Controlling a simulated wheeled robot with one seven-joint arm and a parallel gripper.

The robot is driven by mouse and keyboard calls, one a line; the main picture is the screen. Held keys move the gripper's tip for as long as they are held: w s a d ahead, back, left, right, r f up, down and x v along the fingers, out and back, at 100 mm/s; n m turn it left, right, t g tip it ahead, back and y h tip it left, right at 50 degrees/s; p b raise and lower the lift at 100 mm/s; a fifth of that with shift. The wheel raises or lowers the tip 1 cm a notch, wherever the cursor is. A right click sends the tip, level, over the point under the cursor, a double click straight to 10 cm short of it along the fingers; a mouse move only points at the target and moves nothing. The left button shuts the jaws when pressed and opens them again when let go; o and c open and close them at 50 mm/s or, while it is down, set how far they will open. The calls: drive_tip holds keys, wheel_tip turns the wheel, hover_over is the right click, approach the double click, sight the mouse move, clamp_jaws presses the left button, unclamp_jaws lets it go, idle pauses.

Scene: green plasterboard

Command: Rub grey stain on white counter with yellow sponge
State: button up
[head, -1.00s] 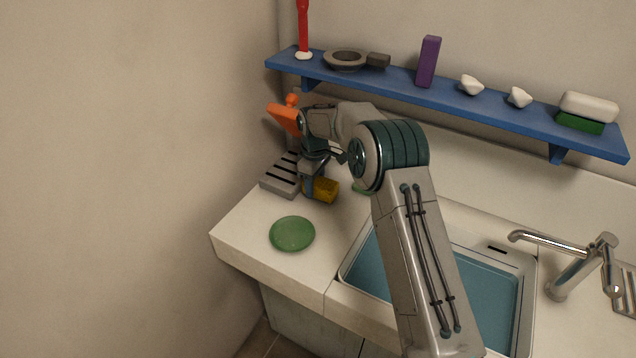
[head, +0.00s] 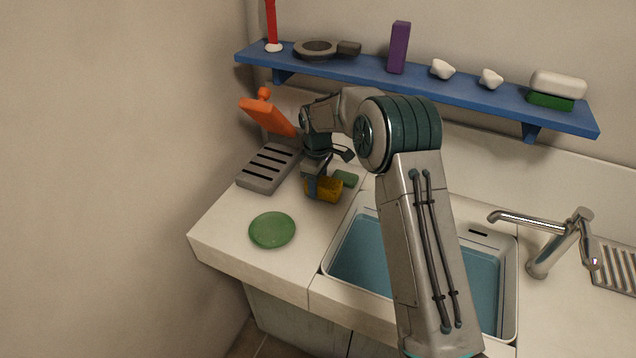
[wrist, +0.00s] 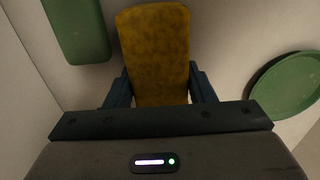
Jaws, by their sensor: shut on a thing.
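The yellow sponge (head: 325,189) is between the fingers of my gripper (head: 311,186), over the white counter (head: 225,232) left of the sink. In the wrist view my gripper (wrist: 160,92) is shut on the yellow sponge (wrist: 157,45), with one dark finger on each side. The sponge is low, close to the counter; I cannot tell whether it touches. I see no grey stain on the counter in either view; the arm and sponge cover part of the surface.
A green round dish (head: 272,230) lies in front, and a green block (head: 346,178) lies just right of the sponge. A grey slotted rack (head: 268,167) stands at the back left. The sink (head: 345,250) and tap (head: 560,240) are right. A blue shelf (head: 420,88) hangs above.

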drive_tip(key=shift+r+p, duration=1.85)
drive_tip(key=shift+r, duration=1.15)
drive_tip(key=shift+r, duration=0.1)
drive_tip(key=shift+a+r+p, duration=0.15)
drive_tip(key=shift+r+p, duration=0.85)
drive_tip(key=shift+r, duration=0.65)
drive_tip(key=shift+d, duration=0.2)
